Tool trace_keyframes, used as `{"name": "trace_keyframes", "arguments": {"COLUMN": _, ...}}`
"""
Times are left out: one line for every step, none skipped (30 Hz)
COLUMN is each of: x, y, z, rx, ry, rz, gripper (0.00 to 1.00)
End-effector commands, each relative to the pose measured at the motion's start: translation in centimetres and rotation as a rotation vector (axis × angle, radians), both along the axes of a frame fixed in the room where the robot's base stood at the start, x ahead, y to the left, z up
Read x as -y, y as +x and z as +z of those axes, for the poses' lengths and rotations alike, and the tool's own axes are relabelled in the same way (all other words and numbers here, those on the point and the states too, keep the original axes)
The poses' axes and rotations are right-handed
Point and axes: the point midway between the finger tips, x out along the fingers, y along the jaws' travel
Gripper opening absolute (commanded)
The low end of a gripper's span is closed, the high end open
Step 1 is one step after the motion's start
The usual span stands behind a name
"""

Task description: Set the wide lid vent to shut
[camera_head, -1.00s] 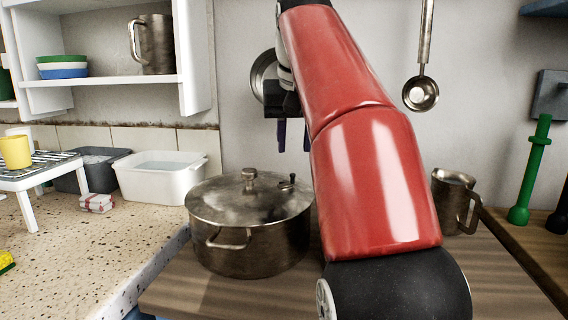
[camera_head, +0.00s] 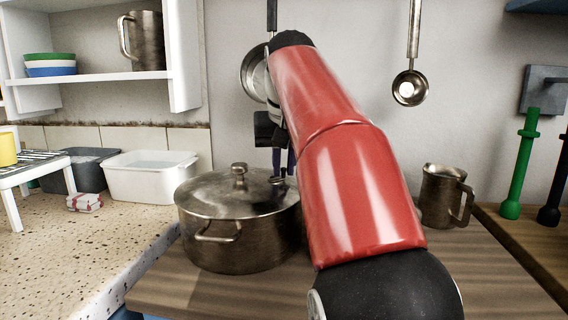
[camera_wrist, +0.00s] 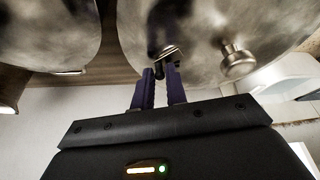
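The wide steel pot (camera_head: 235,245) stands on the wooden worktop with its lid (camera_head: 215,195) on. The lid has a central knob (camera_head: 239,177), which also shows in the wrist view (camera_wrist: 237,62). The small vent (camera_head: 277,180) sits on the lid to the right of the knob. In the wrist view the vent (camera_wrist: 168,51) has a small lever at my fingertips. My gripper (camera_wrist: 160,72) points down at it with its two purple fingers apart, one on each side of the dark lever end. I cannot tell whether they touch it.
In the wrist view, another round metal vessel (camera_wrist: 45,30) is beside the pot; my arm hides it in the head view. A steel mug (camera_head: 440,195) stands right of my arm. A pan (camera_head: 253,75) and ladle (camera_head: 410,88) hang behind. A white tub (camera_head: 150,180) is at left.

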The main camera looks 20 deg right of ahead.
Motion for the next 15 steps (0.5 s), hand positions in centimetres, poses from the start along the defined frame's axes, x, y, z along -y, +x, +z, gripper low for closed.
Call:
{"name": "trace_keyframes", "arguments": {"x": 0.00, "y": 0.00, "z": 0.01, "rx": 0.000, "ry": 0.000, "rz": 0.000, "gripper": 0.07}}
{"name": "trace_keyframes", "arguments": {"x": 0.00, "y": 0.00, "z": 0.01, "rx": 0.000, "ry": 0.000, "rz": 0.000, "gripper": 0.03}}
{"name": "trace_keyframes", "arguments": {"x": 0.00, "y": 0.00, "z": 0.01, "rx": 0.000, "ry": 0.000, "rz": 0.000, "gripper": 0.00}}
{"name": "trace_keyframes", "arguments": {"x": 0.00, "y": 0.00, "z": 0.01, "rx": 0.000, "ry": 0.000, "rz": 0.000, "gripper": 0.00}}
{"name": "trace_keyframes", "arguments": {"x": 0.00, "y": 0.00, "z": 0.01, "rx": 0.000, "ry": 0.000, "rz": 0.000, "gripper": 0.00}}
{"name": "trace_keyframes", "arguments": {"x": -0.01, "y": 0.00, "z": 0.01, "rx": 0.000, "ry": 0.000, "rz": 0.000, "gripper": 0.00}}
{"name": "trace_keyframes", "arguments": {"x": -0.01, "y": 0.00, "z": 0.02, "rx": 0.000, "ry": 0.000, "rz": 0.000, "gripper": 0.00}}
{"name": "trace_keyframes", "arguments": {"x": -0.01, "y": 0.00, "z": 0.02, "rx": 0.000, "ry": 0.000, "rz": 0.001, "gripper": 0.00}}
{"name": "trace_keyframes", "arguments": {"x": -0.01, "y": 0.00, "z": 0.03, "rx": 0.000, "ry": 0.000, "rz": 0.002, "gripper": 0.00}}
{"name": "trace_keyframes", "arguments": {"x": 0.00, "y": 0.00, "z": 0.05, "rx": 0.000, "ry": 0.000, "rz": 0.004, "gripper": 0.00}}
{"name": "trace_keyframes", "arguments": {"x": -0.01, "y": 0.02, "z": 0.07, "rx": 0.000, "ry": 0.001, "rz": 0.008, "gripper": 0.00}}
{"name": "trace_keyframes", "arguments": {"x": 0.00, "y": 0.02, "z": 0.11, "rx": 0.000, "ry": 0.001, "rz": 0.014, "gripper": 0.00}}
{"name": "trace_keyframes", "arguments": {"x": 0.00, "y": 0.04, "z": 0.14, "rx": 0.000, "ry": 0.001, "rz": 0.020, "gripper": 0.00}}
{"name": "trace_keyframes", "arguments": {"x": 0.01, "y": 0.07, "z": 0.18, "rx": 0.001, "ry": 0.001, "rz": 0.029, "gripper": 0.00}}
{"name": "trace_keyframes", "arguments": {"x": 0.03, "y": 0.09, "z": 0.24, "rx": 0.001, "ry": 0.001, "rz": 0.042, "gripper": 0.00}}
